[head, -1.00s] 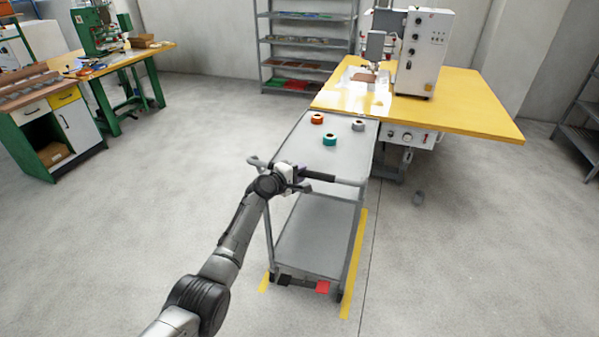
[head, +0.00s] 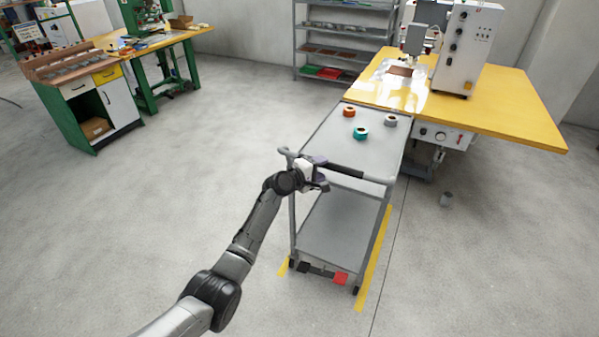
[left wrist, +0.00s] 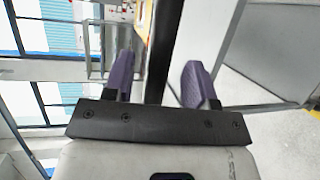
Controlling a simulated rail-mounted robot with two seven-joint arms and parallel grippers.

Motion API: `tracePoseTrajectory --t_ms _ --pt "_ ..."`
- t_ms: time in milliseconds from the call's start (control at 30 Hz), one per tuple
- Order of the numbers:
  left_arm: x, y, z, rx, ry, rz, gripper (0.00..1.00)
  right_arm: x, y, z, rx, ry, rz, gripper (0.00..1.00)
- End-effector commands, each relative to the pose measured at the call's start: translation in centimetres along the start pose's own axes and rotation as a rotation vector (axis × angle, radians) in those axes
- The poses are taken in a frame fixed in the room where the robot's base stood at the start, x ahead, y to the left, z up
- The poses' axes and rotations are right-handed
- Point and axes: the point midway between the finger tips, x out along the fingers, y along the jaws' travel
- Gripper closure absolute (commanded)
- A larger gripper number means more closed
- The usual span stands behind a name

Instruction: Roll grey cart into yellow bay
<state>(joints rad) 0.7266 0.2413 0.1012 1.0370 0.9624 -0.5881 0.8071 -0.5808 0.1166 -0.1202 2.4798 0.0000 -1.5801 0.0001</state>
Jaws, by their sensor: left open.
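The grey cart (head: 335,235) stands upright against the yellow-topped sewing table, with a black grip on its near push bar (head: 348,171). Yellow floor tape marks the bay (head: 373,262); one strip runs along the cart's right side and a short piece shows at its near left corner (head: 284,266). The cart's lower part stands between them. My left gripper (head: 322,175) is open at the push bar's left part. In the left wrist view a dark bar (left wrist: 160,50) passes between its purple fingers (left wrist: 158,88), with gaps beside it. My right gripper is out of view.
Orange (head: 350,111), teal (head: 361,133) and grey (head: 390,121) rolls lie on the cart's top. Red (head: 341,278) and black (head: 304,267) pedals sit low at its near end. Left floor is clear.

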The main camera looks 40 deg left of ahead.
Motion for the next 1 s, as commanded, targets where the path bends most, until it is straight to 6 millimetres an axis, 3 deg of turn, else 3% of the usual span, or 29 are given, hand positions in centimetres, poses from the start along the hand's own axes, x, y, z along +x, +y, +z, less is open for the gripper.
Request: tracePoseTrajectory --t_ms 200,500,700,1000 --pt "-4.1 0.2 0.0 0.003 0.001 -0.002 0.48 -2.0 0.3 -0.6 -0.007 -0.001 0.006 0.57" --pt "-8.2 0.1 0.0 0.002 0.001 -0.001 0.48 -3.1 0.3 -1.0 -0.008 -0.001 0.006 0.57" --pt "-9.5 0.1 0.0 0.001 0.001 -0.001 0.48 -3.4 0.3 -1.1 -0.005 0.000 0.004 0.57" --pt "-9.8 0.0 0.0 0.001 0.000 -0.001 0.48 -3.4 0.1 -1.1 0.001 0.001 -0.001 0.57"
